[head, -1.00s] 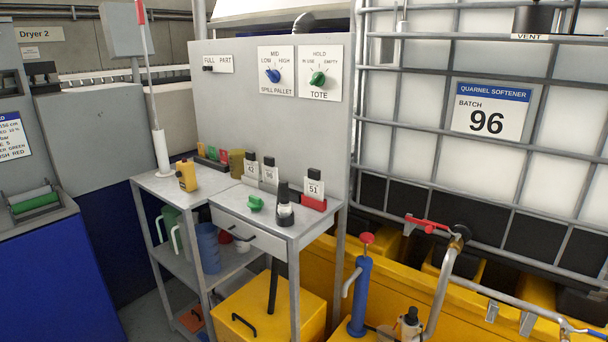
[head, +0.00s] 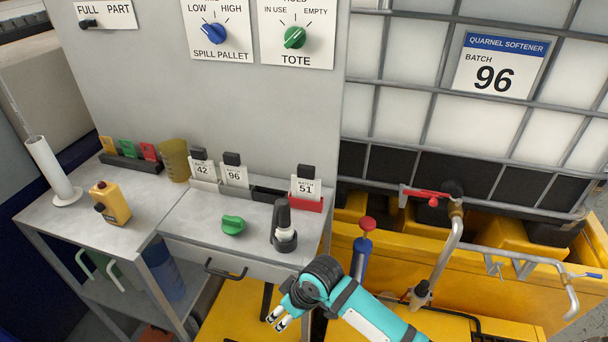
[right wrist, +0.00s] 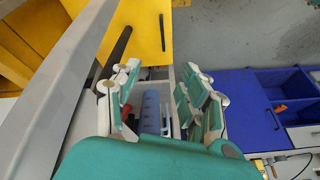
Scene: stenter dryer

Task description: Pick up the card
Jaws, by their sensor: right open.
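Three white batch cards stand at the back of the grey bench top: batch 42 (head: 202,168), batch 96 (head: 235,175) and batch 51 (head: 305,188). Each has a black top piece. The 42 and 96 cards stand in pale holders on the left, and the 51 card stands in a red holder on the right. My right gripper (head: 278,318) is in front of and below the bench's front edge, apart from all the cards. In the right wrist view its fingers (right wrist: 162,98) are spread and empty, and no card shows. My left gripper is not in view.
A green knob-like piece (head: 233,225) and a black upright tool in a base (head: 284,228) stand on the bench before the cards. An empty black holder (head: 269,194) lies between cards 96 and 51. A drawer handle (head: 224,270) juts out below. The tote's valve pipe (head: 447,255) is right.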

